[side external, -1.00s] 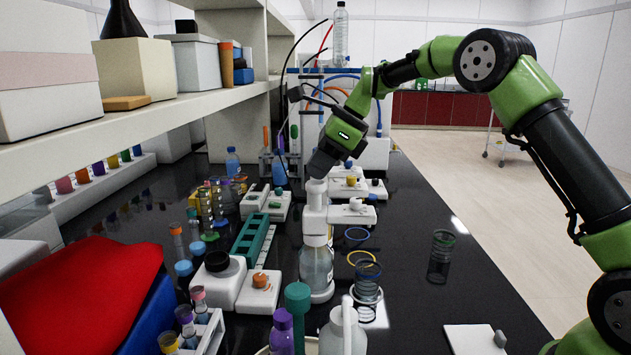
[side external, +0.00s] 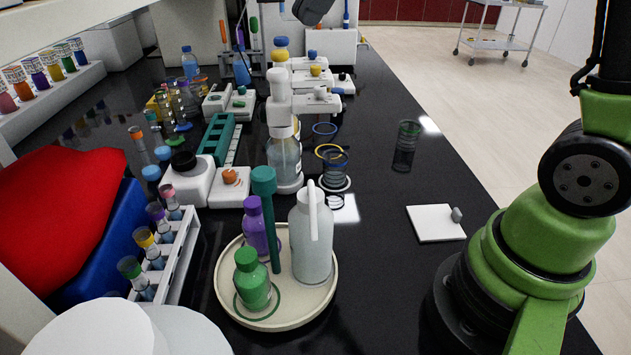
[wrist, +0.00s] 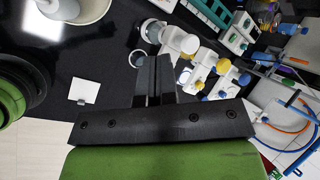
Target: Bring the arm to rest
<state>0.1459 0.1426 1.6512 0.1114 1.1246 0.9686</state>
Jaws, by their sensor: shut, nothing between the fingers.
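My gripper (wrist: 154,62) shows in the wrist view with its two dark fingers together and nothing between them. It is above the bench, and the bench things look small below it. In the side external view only a dark part of my arm's end (side external: 312,9) shows at the top edge; the fingertips are out of that frame. My green and black arm base stands at the right, with a vertical black link rising out of the picture.
A round tray (side external: 226,290) holds a green bottle, a purple bottle and a white jug. Behind it stand a clear bottle (side external: 285,158) and a teal rack (side external: 217,138). A white plate (side external: 435,223) lies near my base. The bench's right middle is mostly clear.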

